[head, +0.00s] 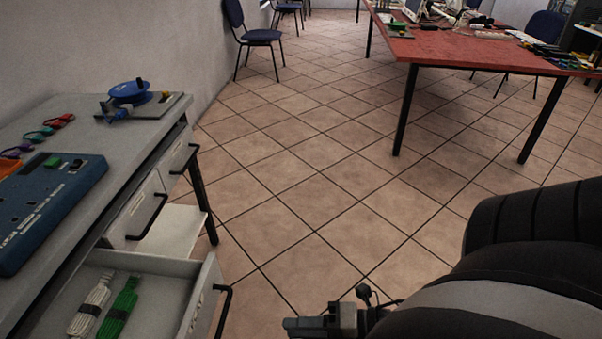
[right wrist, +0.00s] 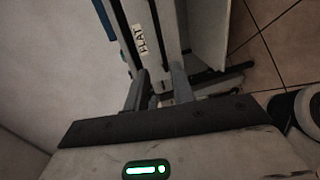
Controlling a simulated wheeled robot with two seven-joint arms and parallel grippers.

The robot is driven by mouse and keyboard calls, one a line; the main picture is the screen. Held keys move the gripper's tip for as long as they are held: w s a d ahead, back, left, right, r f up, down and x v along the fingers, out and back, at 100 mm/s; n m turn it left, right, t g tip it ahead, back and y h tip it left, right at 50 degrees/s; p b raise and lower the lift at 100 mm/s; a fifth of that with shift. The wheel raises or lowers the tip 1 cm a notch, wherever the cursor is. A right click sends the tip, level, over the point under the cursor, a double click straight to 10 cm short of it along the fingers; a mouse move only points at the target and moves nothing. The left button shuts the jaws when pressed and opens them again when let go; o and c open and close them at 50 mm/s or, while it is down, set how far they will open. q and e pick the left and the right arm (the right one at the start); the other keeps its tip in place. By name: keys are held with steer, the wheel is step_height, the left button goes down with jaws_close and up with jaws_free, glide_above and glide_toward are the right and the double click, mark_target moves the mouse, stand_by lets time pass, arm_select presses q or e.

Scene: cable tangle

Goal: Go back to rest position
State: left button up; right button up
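My right gripper (head: 322,323) is low in the head view, to the right of the open drawer and over the tiled floor. In the right wrist view its two fingers (right wrist: 158,88) stand apart with nothing held between them. My left gripper is in neither view. The open drawer (head: 205,290) at lower left holds a white cable bundle (head: 90,308) and a green cable bundle (head: 121,305), lying side by side.
The grey workbench (head: 85,130) on the left carries a blue device (head: 50,205), a blue reel (head: 130,93) and several small coloured cables. A red table (head: 440,48) stands at the back right, chairs (head: 258,36) along the wall. The floor between is clear.

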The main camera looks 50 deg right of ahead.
steer(key=shift+w, duration=0.1)
stand_by(0.3)
steer(key=w+d+r+m+g+h, duration=0.15)
steer(key=w+m+h, duration=0.6)
steer(key=m, duration=0.75)
steer(key=s+a+r+m+g+h, duration=0.2)
steer(key=s+a+r+m+g, duration=0.15)
steer(key=s+m+g, duration=0.5)
steer(key=w+a+f+t+y+p, duration=0.1)
steer(key=w+a+t+y+p, duration=0.2)
steer(key=w+a+t, duration=0.2)
steer(key=shift+w+a+f+t, duration=0.15)
steer(key=shift+a+t, duration=0.9)
steer(key=shift+t, duration=0.75)
